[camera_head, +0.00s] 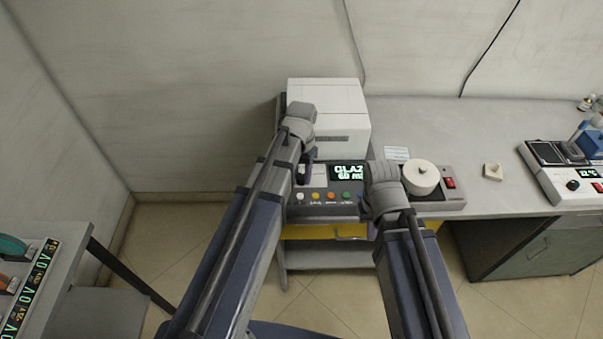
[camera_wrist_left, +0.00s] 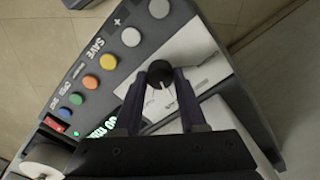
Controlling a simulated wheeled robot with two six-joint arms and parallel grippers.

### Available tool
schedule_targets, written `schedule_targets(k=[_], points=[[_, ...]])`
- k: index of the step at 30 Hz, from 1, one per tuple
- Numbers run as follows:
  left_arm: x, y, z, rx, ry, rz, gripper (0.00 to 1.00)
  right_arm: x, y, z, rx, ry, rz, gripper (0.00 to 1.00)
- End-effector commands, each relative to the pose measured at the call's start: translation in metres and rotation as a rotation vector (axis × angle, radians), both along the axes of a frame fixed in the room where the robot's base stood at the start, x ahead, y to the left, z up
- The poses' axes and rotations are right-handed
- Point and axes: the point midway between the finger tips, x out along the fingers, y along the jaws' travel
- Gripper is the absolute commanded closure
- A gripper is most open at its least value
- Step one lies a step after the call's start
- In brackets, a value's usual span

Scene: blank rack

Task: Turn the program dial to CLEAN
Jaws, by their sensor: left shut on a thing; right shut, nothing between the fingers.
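The program dial (camera_wrist_left: 158,76) is a small black knob with a white mark, on a pale panel of the grey-fronted machine (camera_head: 330,198). My left gripper (camera_wrist_left: 159,72) is shut on it, one finger on each side, as the left wrist view shows. In the head view my left gripper (camera_head: 304,172) is at the panel's left end and the dial is hidden. The lit display (camera_head: 348,172) reads "GLAZ" and "60 m", its right end covered by my right arm. My right gripper (camera_head: 382,178) is over the machine's right part, its fingers not clearly visible. No CLEAN label is readable.
Several coloured buttons (camera_head: 330,196) line the panel's front edge. A white round part (camera_head: 421,176) and a red switch (camera_head: 450,183) are right of my right gripper. A white box (camera_head: 328,105) stands behind.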

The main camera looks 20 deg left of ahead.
Motion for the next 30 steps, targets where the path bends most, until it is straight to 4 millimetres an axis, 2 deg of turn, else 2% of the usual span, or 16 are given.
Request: schedule_targets(k=[15,30], points=[[-0.0001,-0.0001,-0.0001,0.000,0.000,-0.451,1.00,0.0000,0.0000,-0.0001,0.000,0.000,0.000,1.00],[-0.0002,0.0000,-0.0001,0.000,0.000,-0.662,1.00,0.0000,0.0000,-0.0001,0.000,0.000,0.000,1.00]])
